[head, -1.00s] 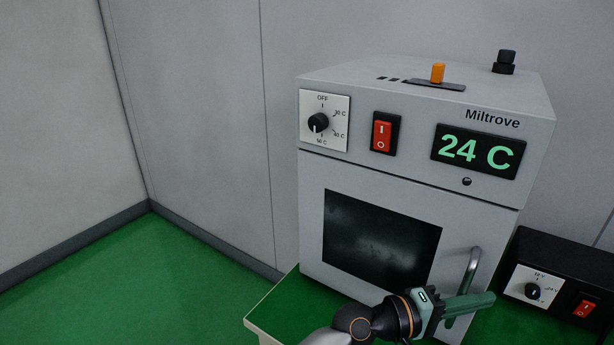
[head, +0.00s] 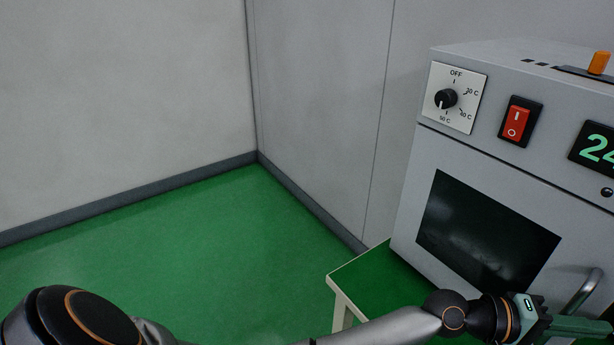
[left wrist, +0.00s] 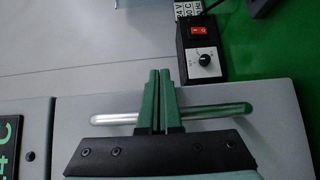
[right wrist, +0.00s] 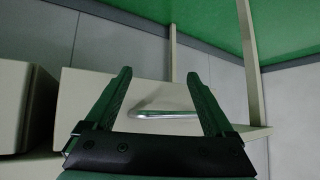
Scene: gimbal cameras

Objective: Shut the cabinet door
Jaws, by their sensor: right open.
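The cabinet (head: 560,105) is a grey box at the right of the head view. Its door (head: 405,228) has a dark window and looks flush along the top seam, with no gap visible there. My left gripper (head: 598,327) is at the lower end of the silver handle (head: 592,285). In the left wrist view its two fingers (left wrist: 162,74) are together and cross the handle (left wrist: 215,111), not closed around it. My right gripper (right wrist: 165,78) is open in the right wrist view. A silver bar handle (right wrist: 165,114) on a pale panel shows between its fingers; which panel is unclear.
The cabinet stands on a green-topped table (head: 375,275) with pale legs. A black box with a dial and red switch (left wrist: 200,47) is beside the cabinet. Grey walls (head: 120,80) meet at a corner. Green floor (head: 190,245) is clear at left.

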